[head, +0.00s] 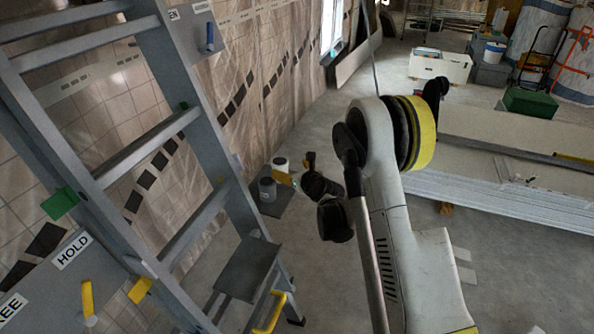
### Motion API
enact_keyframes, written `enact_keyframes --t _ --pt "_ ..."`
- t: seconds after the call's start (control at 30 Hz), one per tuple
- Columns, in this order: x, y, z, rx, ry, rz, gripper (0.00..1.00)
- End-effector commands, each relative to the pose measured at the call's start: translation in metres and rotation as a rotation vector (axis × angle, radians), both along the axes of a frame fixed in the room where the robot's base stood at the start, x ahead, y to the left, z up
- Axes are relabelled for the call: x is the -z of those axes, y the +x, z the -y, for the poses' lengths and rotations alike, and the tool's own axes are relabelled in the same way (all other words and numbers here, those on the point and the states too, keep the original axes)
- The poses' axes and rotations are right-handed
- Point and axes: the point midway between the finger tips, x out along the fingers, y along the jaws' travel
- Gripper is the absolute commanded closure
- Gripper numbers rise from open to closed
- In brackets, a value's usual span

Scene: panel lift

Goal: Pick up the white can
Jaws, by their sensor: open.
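The white can (281,163) stands on a small dark board on the floor, by the plastic-covered wall. Its pale top shows, and its lower front is partly covered by a yellow piece. My gripper (297,171) is small and dark in this view, just to the right of the can. It is open and appears empty. I cannot tell the exact gap between the fingers and the can.
A grey can (267,188) stands close in front of the white can on the dark board (273,208). A grey ladder-like frame (190,130) fills the left side. Stacked white panels (500,185) lie at the right.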

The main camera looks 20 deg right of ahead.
Motion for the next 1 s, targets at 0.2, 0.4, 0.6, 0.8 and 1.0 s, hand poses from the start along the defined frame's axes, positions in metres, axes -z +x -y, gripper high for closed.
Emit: enact_keyframes --t 0.2,0.4,0.6,0.8,1.0 --pt "0.019 0.022 -0.001 0.024 0.055 0.002 0.14" --pt "0.028 0.049 -0.006 0.023 0.052 0.002 0.14" --pt "0.033 0.066 -0.013 0.021 0.052 0.001 0.14" --pt "0.042 0.095 -0.021 0.022 0.050 0.002 0.14" --pt "0.042 0.103 -0.022 0.022 0.050 0.002 0.14"
